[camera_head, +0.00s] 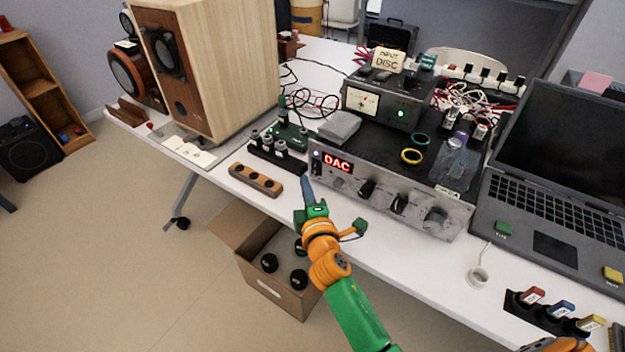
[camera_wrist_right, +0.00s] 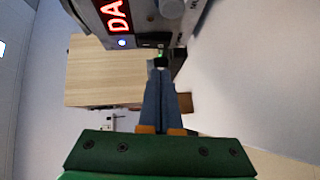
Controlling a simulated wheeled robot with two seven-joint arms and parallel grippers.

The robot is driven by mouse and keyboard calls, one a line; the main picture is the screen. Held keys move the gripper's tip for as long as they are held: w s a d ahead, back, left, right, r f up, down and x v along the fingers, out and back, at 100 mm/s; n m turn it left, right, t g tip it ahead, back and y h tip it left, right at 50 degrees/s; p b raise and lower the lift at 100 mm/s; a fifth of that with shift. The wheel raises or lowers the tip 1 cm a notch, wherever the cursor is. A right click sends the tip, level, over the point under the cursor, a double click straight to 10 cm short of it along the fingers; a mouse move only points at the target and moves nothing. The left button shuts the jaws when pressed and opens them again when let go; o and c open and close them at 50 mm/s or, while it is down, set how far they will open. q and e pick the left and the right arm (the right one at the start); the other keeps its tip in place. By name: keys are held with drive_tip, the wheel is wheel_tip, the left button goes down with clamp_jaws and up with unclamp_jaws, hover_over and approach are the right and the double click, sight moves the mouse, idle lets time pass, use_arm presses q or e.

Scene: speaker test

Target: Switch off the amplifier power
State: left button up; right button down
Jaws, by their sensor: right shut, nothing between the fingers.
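The amplifier (camera_head: 385,192) is a wide unit with a silver front panel, a red lit "DAC" display (camera_head: 337,162) and several dark knobs. A small blue-white light (camera_head: 317,153) glows at its left end, with a dark switch (camera_head: 316,168) below it. My right gripper (camera_head: 306,183) is shut and empty, its blue fingers pointing up just in front of the amplifier's lower left corner. In the right wrist view the shut fingers (camera_wrist_right: 160,88) reach toward the panel's end, near a small green glow. The tips partly cover that spot; I cannot tell whether they touch. My left gripper is not in view.
A meter unit (camera_head: 383,107) and colored rings sit on the amplifier. A wooden block with holes (camera_head: 256,181) lies left of the gripper. A laptop (camera_head: 550,190) stands right, a wooden speaker (camera_head: 205,65) left. An open cardboard box (camera_head: 250,270) is below the table's front edge.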

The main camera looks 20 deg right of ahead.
sight(316, 168)
drive_tip(key=shift+w+d+f, duration=0.1)
drive_tip(key=shift+w+d, duration=0.3)
drive_tip(key=shift+d, duration=0.2)
drive_tip(key=shift+w+d+f, duration=0.1)
drive_tip(key=shift+w+d, duration=0.3)
drive_tip(key=shift+d, duration=0.15)
